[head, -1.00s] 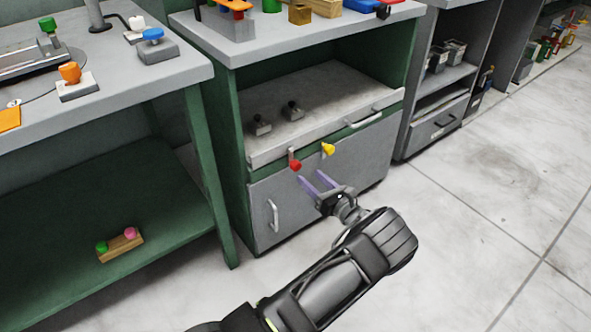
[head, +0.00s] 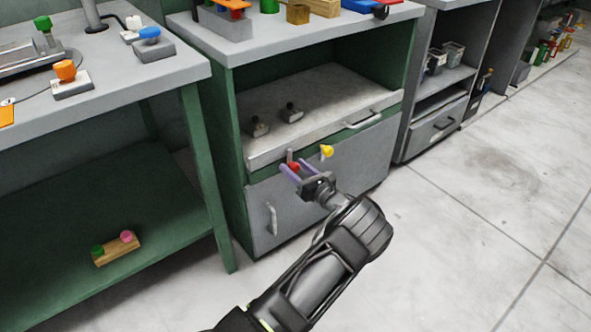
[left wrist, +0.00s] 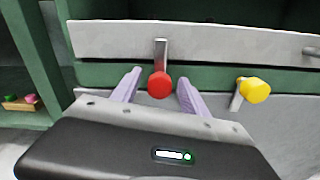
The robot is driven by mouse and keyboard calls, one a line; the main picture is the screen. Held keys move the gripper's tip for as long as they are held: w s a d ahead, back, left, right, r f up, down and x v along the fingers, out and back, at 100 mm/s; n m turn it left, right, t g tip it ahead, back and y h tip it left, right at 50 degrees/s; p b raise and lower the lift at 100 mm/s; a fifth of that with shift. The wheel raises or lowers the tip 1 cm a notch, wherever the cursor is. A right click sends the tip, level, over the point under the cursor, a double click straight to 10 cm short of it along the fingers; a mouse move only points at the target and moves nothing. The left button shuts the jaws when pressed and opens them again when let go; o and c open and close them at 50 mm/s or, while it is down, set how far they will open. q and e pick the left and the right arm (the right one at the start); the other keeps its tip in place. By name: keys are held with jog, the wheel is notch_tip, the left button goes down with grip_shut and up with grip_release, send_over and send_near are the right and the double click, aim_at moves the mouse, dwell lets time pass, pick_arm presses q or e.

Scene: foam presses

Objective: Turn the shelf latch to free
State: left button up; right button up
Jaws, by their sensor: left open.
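Two latches sit at the green rail under the cabinet's grey pull-out shelf (head: 330,120). One has a red knob (head: 294,167) on a grey lever; in the left wrist view the red knob (left wrist: 160,85) hangs below its upright lever. The other has a yellow knob (head: 327,151); in the left wrist view the yellow knob (left wrist: 255,90) is to the right on a tilted lever. My left gripper (head: 289,170) is open, its pale purple fingers (left wrist: 158,88) on either side of the red knob, with gaps showing. My right gripper is not in view.
A grey door with a handle (head: 272,218) is below the latches. The shelf has its own handle (head: 362,119) and carries two small dark-knobbed pieces (head: 291,112). A green bench (head: 180,78) stands to the left. The floor at right is clear.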

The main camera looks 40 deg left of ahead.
pick_arm(q)
grip_shut()
dwell(0.4)
jog(key=shift+n, duration=0.5)
jog(key=n+b, duration=0.1)
jog(key=n, duration=0.2)
jog(key=shift+f+n, duration=0.15)
jog(key=shift+n, duration=0.25)
jog(key=n+b, duration=0.1)
jog(key=n, duration=0.3)
jog(key=shift+s, duration=0.1)
jog(key=n+b, duration=0.1)
jog(key=n, duration=0.4)
jog(key=n+b, duration=0.1)
jog(key=n, duration=0.3)
jog(key=shift+b, duration=0.3)
